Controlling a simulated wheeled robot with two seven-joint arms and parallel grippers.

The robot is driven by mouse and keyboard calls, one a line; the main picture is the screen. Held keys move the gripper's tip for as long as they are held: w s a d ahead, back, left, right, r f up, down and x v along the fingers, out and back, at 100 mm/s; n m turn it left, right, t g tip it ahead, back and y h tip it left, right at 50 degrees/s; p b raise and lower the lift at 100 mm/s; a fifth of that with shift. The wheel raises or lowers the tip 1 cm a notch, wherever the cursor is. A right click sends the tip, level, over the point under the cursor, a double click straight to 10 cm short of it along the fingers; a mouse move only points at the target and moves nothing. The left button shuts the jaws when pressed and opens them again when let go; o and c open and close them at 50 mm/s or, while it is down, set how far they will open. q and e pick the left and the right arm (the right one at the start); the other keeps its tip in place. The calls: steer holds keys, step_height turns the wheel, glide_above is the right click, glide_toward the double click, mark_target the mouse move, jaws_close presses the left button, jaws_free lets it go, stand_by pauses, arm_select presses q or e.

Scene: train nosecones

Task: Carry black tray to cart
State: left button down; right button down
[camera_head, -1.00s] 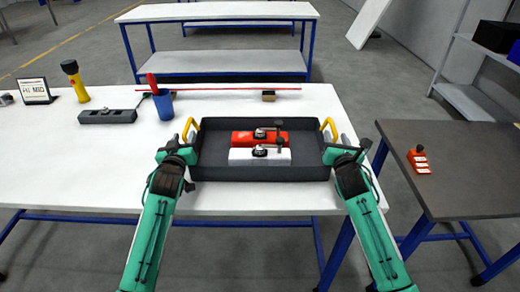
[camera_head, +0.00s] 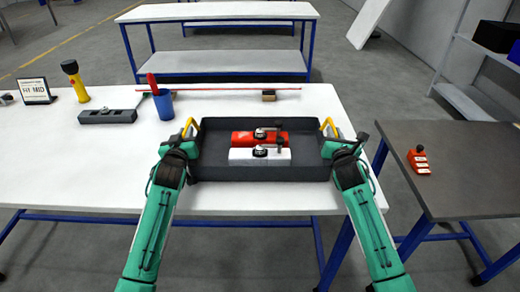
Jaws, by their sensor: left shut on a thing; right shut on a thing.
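The black tray (camera_head: 262,173) sits at the front edge of the white table, with yellow handles at its left and right ends. Inside it lie a red nosecone part (camera_head: 243,138) and a white one (camera_head: 280,157), each with dark fittings on top. My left gripper (camera_head: 188,136) is shut on the left yellow handle (camera_head: 194,124). My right gripper (camera_head: 334,136) is shut on the right yellow handle (camera_head: 327,124). My wrists partly hide the fingers. I cannot tell whether the tray touches the table. No cart is clearly identifiable.
A dark-topped table (camera_head: 455,165) with a red object (camera_head: 418,160) stands at the right, across a gap. On the white table (camera_head: 70,170) are a blue cup (camera_head: 163,105), a grey block (camera_head: 107,116), a yellow flashlight (camera_head: 75,82), a small sign (camera_head: 34,91) and a long red rod (camera_head: 225,90).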

arm_select(q)
steer(key=shift+r, duration=0.2)
arm_select(e)
steer(key=shift+r, duration=0.15)
arm_select(q)
steer(key=shift+w+r, duration=0.1)
arm_select(e)
steer(key=shift+r, duration=0.1)
